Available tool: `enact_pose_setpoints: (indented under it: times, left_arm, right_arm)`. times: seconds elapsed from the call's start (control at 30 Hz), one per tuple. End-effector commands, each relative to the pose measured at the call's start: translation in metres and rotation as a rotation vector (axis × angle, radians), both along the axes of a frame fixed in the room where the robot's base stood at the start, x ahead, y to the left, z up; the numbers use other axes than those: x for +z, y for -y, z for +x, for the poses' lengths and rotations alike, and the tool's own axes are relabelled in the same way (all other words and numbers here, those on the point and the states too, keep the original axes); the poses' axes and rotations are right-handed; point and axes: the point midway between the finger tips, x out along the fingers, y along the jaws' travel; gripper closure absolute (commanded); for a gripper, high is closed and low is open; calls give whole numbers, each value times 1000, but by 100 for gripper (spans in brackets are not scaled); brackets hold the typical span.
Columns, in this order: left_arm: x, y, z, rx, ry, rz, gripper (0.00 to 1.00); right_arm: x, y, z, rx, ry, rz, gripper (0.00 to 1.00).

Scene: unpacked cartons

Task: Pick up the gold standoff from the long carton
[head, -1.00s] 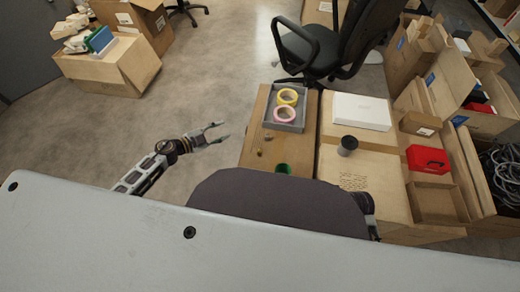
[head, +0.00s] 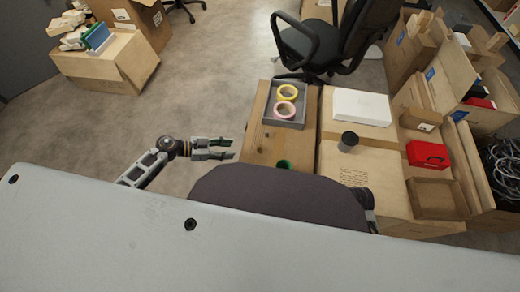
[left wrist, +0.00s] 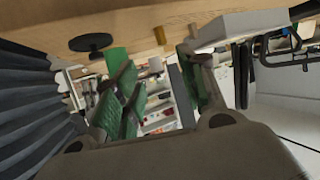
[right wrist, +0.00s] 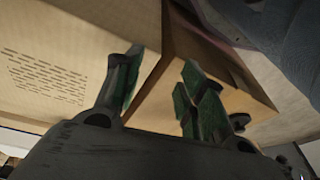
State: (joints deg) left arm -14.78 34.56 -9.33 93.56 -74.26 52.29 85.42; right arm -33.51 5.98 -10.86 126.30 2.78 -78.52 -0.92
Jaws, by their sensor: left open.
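The long carton (head: 249,150) stands at the centre of the head view. Small items lie on its top, too small to tell apart there. In the left wrist view, a small gold piece, apparently the gold standoff (left wrist: 156,65), shows by the carton surface (left wrist: 125,22), between the two finger sides. My left gripper (head: 234,148) is open and empty, just left of the carton's edge, fingers pointing at it. Its green-padded fingers show in the left wrist view (left wrist: 160,82). My right gripper (right wrist: 160,70) is open and empty near cartons; the head view hides its fingers.
A grey tray (head: 269,118) with a yellow and a pink tape ring sits at the carton's far end. A green round item (head: 283,164) is at its near end. A dark cup (head: 348,141) and white box (head: 362,107) stand on the carton to the right. Open floor lies left.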

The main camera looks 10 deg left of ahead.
Motion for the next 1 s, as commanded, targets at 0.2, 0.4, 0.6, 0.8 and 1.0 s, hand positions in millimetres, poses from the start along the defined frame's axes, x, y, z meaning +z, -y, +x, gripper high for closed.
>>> enact_pose_setpoints:
  times: [0.2,0.4,0.6,0.8,1.0]
  left_arm:
    - [0,0,0,3,-4,-2,59]
    - [-1,1,1,2,-3,-2,59]
    - [-6,13,7,2,-2,-4,59]
    - [-17,34,16,2,-1,-3,59]
    - [-27,56,27,3,-1,-4,59]
  right_arm:
    - [0,0,0,0,0,0,60]
    - [0,0,0,0,2,0,60]
    - [5,-1,1,0,12,6,60]
    - [12,-3,2,1,28,13,60]
    - [22,-5,4,1,50,25,60]
